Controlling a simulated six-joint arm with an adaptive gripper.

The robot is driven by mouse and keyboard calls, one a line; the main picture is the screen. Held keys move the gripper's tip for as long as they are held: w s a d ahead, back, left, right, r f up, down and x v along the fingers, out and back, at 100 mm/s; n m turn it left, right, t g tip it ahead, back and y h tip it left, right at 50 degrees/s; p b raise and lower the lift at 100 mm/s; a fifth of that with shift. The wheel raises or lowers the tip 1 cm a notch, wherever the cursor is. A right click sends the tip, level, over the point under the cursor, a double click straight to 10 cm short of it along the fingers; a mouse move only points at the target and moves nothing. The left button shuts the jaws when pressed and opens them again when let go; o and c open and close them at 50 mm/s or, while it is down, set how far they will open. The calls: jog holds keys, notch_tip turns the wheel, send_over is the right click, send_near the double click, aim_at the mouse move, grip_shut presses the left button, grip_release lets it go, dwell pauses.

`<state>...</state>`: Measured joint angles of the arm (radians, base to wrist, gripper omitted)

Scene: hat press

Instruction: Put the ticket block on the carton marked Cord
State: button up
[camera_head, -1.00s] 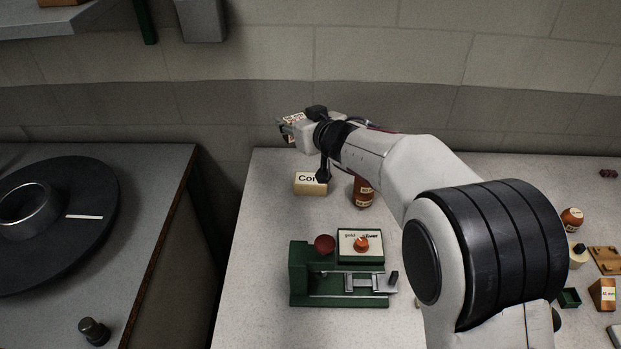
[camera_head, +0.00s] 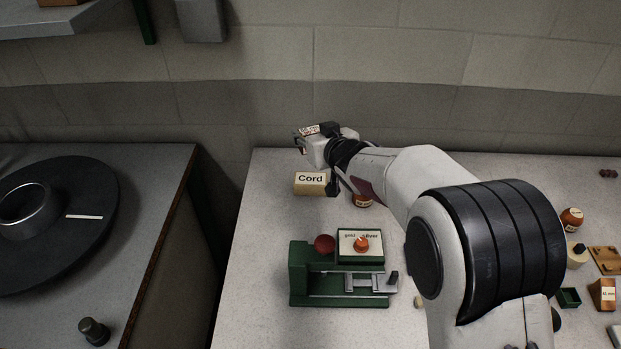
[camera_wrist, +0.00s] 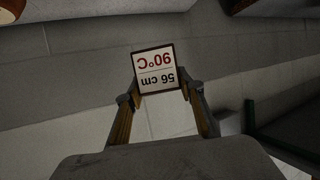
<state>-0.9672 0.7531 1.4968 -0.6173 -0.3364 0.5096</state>
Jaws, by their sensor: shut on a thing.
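The ticket block (camera_wrist: 157,68) is a small square with a dark rim and a white face reading "90°C" and "56 cm", upside down in the wrist view. My gripper (camera_wrist: 160,92) is shut on it, with one finger at each side. In the head view the block (camera_head: 311,130) shows small at the end of my gripper (camera_head: 302,141), near the back wall. The cream carton marked Cord (camera_head: 311,179) stands on the bench at the back left. In the picture the held block is above the carton, apart from it.
A green press (camera_head: 320,290) marked gold and silver stands nearer. Several small items, including a brown block (camera_head: 603,293), lie at the far right. A dark round plate (camera_head: 60,255) is on the left bench.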

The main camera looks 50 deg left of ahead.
jog(key=shift+f, duration=0.1)
send_over(310, 179)
jog(key=shift+w+f, duration=0.1)
jog(key=shift+f, duration=2.95)
jog(key=shift+f, duration=0.1)
jog(key=shift+f, duration=1.75)
jog(key=shift+f, duration=0.15)
jog(key=o, duration=1.1)
